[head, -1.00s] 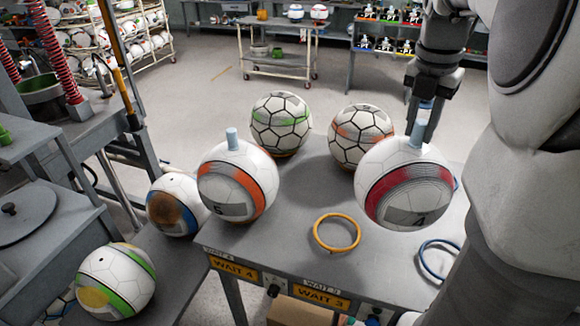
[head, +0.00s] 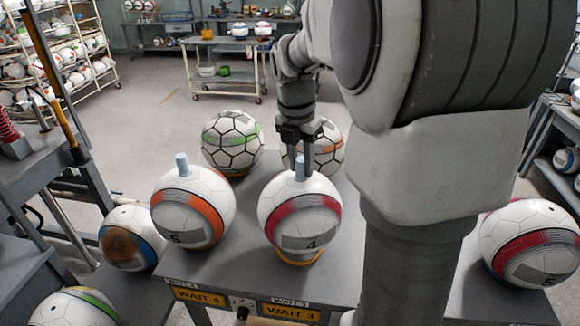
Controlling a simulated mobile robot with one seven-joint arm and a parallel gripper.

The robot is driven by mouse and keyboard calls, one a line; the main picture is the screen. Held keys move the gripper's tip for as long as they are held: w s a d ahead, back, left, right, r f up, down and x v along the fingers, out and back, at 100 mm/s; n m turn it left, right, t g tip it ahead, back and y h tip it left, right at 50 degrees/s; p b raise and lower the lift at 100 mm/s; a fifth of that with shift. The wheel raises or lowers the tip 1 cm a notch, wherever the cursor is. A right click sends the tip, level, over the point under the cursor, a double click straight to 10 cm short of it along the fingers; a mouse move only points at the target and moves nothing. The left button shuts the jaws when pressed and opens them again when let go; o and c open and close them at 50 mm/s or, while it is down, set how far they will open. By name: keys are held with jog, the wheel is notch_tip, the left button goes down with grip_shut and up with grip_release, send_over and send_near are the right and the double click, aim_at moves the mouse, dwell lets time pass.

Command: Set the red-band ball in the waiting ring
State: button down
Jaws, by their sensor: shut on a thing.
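The red-band ball (head: 299,213), white with a red band and a grey panel marked 4, is upright with a pale blue peg (head: 300,169) on top. My gripper (head: 299,160) is above it and shut on that peg. An orange-yellow ring (head: 301,260) shows under the ball, behind the WAIT 3 label (head: 291,312). The ball covers most of the ring, and I cannot tell whether it rests in it or hangs just above.
An orange-band ball (head: 193,207) with a peg stands close left. Green-patterned (head: 232,140) and orange-patterned (head: 328,151) balls stand behind. Another red-band ball (head: 528,242) is at right. My arm hides the table's right part.

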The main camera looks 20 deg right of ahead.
aim_at(301, 178)
jog(key=shift+f, duration=1.5)
jog(key=shift+f, duration=0.4)
jog(key=c, duration=0.6)
grip_release()
